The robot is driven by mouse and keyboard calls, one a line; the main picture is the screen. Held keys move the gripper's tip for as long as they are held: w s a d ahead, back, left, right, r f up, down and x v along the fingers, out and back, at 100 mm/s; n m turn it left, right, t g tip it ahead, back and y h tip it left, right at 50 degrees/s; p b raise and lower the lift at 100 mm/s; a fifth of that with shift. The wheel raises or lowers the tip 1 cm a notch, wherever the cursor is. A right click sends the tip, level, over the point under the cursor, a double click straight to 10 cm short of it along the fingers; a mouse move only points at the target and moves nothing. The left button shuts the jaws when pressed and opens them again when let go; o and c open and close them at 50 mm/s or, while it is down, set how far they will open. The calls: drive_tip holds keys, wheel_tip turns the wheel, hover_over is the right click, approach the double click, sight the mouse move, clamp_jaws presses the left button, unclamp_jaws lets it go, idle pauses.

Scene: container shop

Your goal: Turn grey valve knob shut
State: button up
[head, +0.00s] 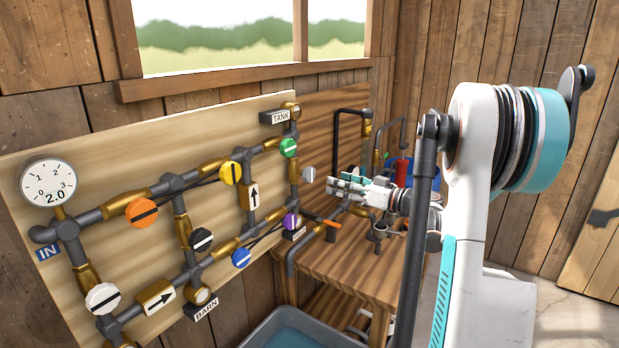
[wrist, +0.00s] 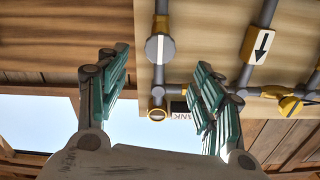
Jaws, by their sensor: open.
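The grey valve knob (head: 308,174) is on the right part of the pipe board in the head view, just left of my gripper's fingertips. In the wrist view the grey knob (wrist: 153,48) is a round disc with a white stripe. The stripe runs along its vertical pipe. My gripper (head: 338,185) is open, pointing at the board, with its fingers apart and nothing between them in the wrist view (wrist: 160,72). The knob shows between the fingers, beyond them; I see no contact.
A green knob (head: 288,147), a purple knob (head: 291,221) and a yellow knob (head: 231,172) are nearby on the board. A TANK label (head: 281,117) is above. A wooden bench (head: 355,268) with pipework stands below my gripper, and a water tub (head: 262,333) is in front.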

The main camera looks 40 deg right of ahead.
sight(312, 176)
drive_tip(key=b+x, duration=0.1)
drive_tip(key=x, duration=1)
drive_tip(key=shift+w, duration=0.1)
drive_tip(key=c, duration=1.1)
